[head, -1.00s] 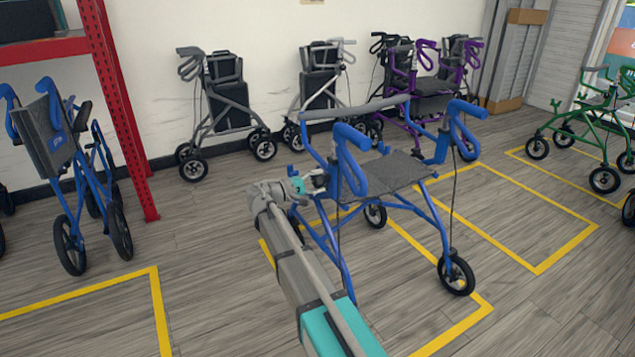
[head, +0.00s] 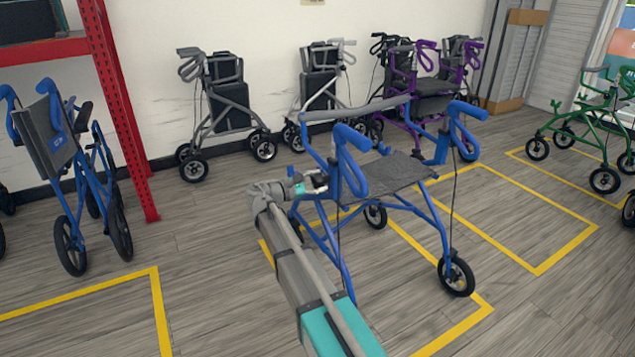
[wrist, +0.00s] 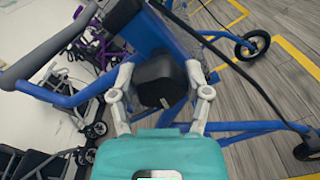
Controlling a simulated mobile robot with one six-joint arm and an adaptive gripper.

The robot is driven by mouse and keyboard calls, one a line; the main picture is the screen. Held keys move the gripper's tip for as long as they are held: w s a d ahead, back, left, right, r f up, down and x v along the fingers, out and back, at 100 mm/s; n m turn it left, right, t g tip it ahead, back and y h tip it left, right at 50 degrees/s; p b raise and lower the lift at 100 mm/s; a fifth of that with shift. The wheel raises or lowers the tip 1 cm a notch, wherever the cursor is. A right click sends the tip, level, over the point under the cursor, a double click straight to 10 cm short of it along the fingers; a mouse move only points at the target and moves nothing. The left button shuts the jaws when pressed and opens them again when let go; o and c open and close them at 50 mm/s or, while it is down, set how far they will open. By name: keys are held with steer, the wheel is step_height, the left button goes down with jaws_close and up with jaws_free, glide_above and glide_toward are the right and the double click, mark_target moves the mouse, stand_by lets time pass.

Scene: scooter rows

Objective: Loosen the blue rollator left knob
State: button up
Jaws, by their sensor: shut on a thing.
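The blue rollator (head: 425,220) stands open in the middle of the head view, with a grey seat and a grey back bar. My gripper (head: 322,182) reaches its left-hand side, just below the left handle. In the wrist view the black knob (wrist: 160,82) sits on the blue frame post. My gripper (wrist: 160,95) has one finger on each side of the knob and is shut on it. In the head view the knob is hidden or too small to make out.
Yellow floor lines (head: 540,268) mark bays around the rollator. A folded blue walker (head: 75,170) and a red rack post (head: 120,110) stand at left. Grey (head: 230,105) and purple (head: 415,75) rollators line the wall, and a green one (head: 600,125) is at right.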

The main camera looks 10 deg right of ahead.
stand_by(0.3)
steer(key=o, duration=1.2)
steer(key=shift+c, duration=0.2)
steer(key=v, duration=1.2)
